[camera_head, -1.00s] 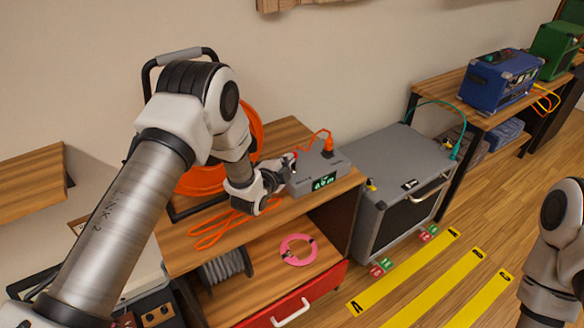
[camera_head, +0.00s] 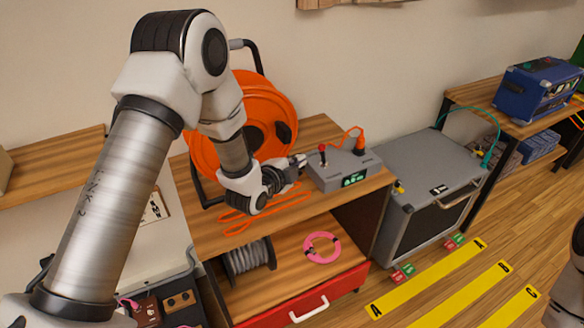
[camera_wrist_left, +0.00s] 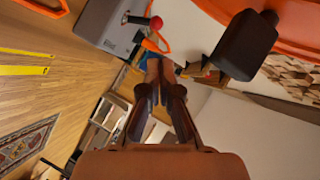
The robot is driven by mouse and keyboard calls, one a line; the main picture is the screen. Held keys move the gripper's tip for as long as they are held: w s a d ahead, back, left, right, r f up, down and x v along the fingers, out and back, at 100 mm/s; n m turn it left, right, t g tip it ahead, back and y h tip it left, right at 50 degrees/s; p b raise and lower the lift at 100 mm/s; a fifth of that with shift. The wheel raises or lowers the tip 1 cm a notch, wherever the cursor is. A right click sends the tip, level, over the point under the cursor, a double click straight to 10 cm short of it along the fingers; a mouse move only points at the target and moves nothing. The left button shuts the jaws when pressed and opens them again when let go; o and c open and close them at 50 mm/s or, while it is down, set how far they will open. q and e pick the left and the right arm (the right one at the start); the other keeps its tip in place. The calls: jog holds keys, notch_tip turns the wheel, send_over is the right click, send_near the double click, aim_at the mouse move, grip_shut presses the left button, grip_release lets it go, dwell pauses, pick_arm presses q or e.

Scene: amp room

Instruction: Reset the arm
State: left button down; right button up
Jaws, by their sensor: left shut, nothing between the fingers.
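My left arm comes in from the left in the head view. Its gripper (camera_head: 297,164) is over the wooden bench top, just left of a grey box (camera_head: 338,172) with a green lit display and a red-tipped lever. The fingers are shut and hold nothing. In the left wrist view the closed fingers (camera_wrist_left: 159,68) point away from the camera, with the grey box (camera_wrist_left: 100,22) and its red knob (camera_wrist_left: 155,22) beyond them at the upper left. My right gripper is not in view; only part of my right arm shows at the right edge.
An orange cable reel (camera_head: 225,150) stands behind the left gripper. A loose orange cable (camera_head: 240,222) lies on the bench. A grey amp (camera_head: 425,195) stands to the right. Yellow floor strips (camera_head: 430,275) lie in front.

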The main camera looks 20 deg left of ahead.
pick_arm(q)
jog(key=shift+v, duration=1.25)
